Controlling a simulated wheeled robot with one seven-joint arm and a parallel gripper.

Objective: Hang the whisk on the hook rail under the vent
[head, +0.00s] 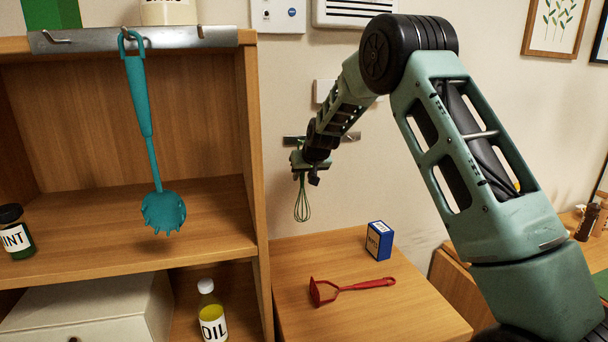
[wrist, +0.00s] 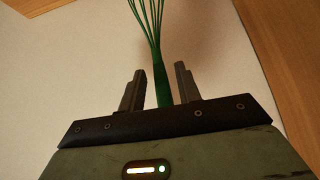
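The green whisk (head: 302,207) hangs upright, wires down, at the wall beside the shelf unit. The metal hook rail (head: 354,136) is on the wall below the vent (head: 352,12), partly hidden by my arm. My gripper (head: 309,166) is at the whisk's handle, just below the rail. In the wrist view, the whisk's green handle (wrist: 162,88) lies between my fingers (wrist: 160,82), with a narrow gap on each side; the fingers look open. Whether the whisk's top is on a hook is too small and covered to tell.
A teal spaghetti server (head: 150,130) hangs from another rail (head: 75,40) on the shelf unit (head: 256,150) at left. Below my gripper, a red masher (head: 345,288) and a blue box (head: 379,240) are on the wooden counter (head: 370,318). An oil bottle (head: 211,315) stands on the lower shelf.

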